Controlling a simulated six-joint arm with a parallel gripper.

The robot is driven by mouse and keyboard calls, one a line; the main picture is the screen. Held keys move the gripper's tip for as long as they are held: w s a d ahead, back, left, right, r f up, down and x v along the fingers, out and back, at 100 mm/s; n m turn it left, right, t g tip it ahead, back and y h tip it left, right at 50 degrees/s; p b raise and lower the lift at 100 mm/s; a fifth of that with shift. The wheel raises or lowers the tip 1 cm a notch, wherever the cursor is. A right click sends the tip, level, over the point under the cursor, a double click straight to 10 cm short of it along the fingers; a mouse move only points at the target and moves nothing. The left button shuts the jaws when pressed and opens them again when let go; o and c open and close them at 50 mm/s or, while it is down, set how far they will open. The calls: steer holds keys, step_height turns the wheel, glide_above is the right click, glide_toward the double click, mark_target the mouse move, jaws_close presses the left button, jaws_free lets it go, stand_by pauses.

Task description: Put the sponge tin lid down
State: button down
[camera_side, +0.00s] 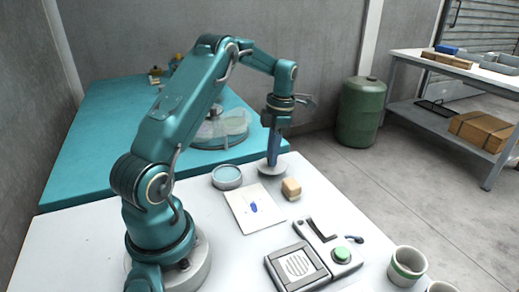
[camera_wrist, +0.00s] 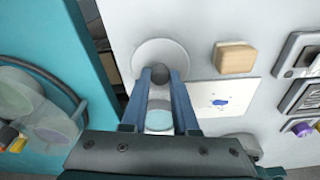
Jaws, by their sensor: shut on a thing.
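The sponge tin lid (camera_side: 268,170) is a pale grey disc with a dark knob, near the far edge of the white table. My gripper (camera_side: 273,160) points down and is shut on the knob. In the wrist view the lid (camera_wrist: 150,50) lies beyond the fingertips (camera_wrist: 160,78), with the knob between them. The lid is level at or just above the table; I cannot tell if it touches. The open round tin (camera_side: 227,177), pale blue inside, stands left of the lid; it also shows between my fingers in the wrist view (camera_wrist: 159,119).
A tan block (camera_side: 291,188) and a white card with a blue blot (camera_side: 243,212) lie close by. A grey device with a green button (camera_side: 342,254) and cups (camera_side: 407,268) stand nearer. A teal table (camera_side: 105,125) bears a round machine with clear guards (camera_side: 220,130).

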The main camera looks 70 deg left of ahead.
steer(key=shift+f, duration=0.7)
steer(key=shift+f, duration=0.15)
steer(key=c, duration=0.7)
jaws_free()
